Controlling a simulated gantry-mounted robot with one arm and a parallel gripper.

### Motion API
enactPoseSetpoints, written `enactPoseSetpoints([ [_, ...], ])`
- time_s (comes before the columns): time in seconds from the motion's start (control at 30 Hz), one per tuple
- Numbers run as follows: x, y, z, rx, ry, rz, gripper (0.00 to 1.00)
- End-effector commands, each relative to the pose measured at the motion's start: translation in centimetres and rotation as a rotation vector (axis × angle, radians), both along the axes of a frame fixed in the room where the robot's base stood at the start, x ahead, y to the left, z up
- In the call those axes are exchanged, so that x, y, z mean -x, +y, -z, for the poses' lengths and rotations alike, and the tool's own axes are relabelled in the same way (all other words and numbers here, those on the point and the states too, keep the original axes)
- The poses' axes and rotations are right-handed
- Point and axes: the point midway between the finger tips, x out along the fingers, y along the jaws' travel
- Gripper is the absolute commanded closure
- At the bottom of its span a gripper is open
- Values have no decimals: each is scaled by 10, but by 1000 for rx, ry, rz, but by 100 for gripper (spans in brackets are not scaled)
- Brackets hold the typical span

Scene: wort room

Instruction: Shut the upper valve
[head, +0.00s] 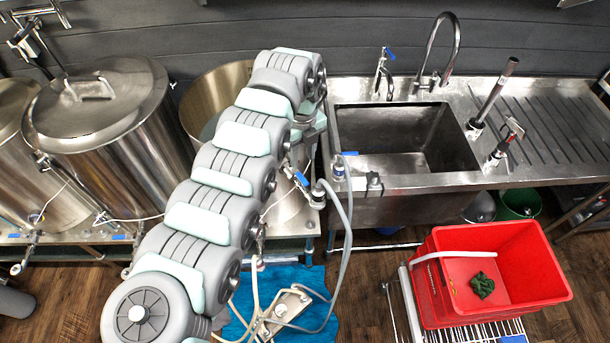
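A small valve with a blue lever (301,179) shows at the front of the open kettle (207,98), just right of my arm. My gripper's fingers are hidden behind the arm, so I see no contact with a valve.
Grey hoses (347,235) hang below the valves towards a pump (285,308) on a blue mat (315,280). A steel sink (357,163) stands right, with a tap (455,50). A red crate (545,262) holding a green cloth (482,286) sits front right. Lidded kettles (95,110) stand left.

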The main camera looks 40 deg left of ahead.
Motion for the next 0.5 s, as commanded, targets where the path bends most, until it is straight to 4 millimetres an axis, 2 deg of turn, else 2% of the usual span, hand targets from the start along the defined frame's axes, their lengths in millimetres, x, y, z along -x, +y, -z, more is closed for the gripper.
enactPoseSetpoints([
  [0.3,0,-2,60,4,0,0,62],
  [0.5,-1,-2,84,2,-3,-1,62],
])
